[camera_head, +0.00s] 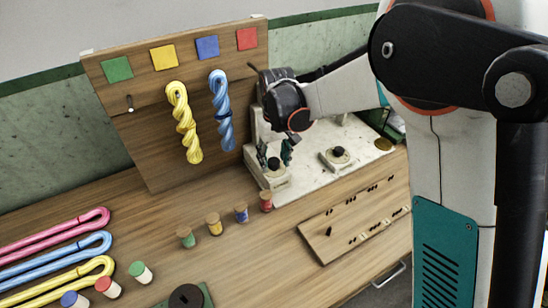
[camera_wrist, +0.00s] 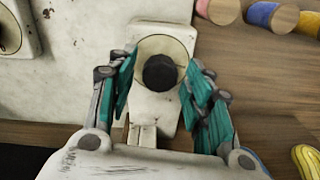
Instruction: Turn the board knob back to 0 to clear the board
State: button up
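A round black knob (camera_wrist: 160,72) on a pale dial sits on a white housing (camera_wrist: 150,108). In the head view the knob (camera_head: 273,163) is at the front left of the white worktop, near the foot of the wooden board (camera_head: 150,140). My gripper (camera_wrist: 160,60) is open, with its teal fingers on either side of the knob. A gap shows between each finger and the knob in the wrist view. In the head view my gripper (camera_head: 287,153) is just above and beside the knob, partly hidden by my wrist. No dial numbers are readable.
Yellow (camera_head: 184,122) and blue (camera_head: 222,110) skeins hang on the board under coloured squares. A second black knob (camera_head: 339,152) stands to the right. Several coloured spools, including a red one (camera_head: 266,201), stand in front. A slotted wooden panel (camera_head: 355,220) is at the front right.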

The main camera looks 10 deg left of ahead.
aim_at(275, 161)
jog(key=shift+r, duration=0.15)
jog(key=shift+d+r, duration=0.1)
jog(key=shift+r, duration=3.5)
jog(key=shift+w, duration=0.1)
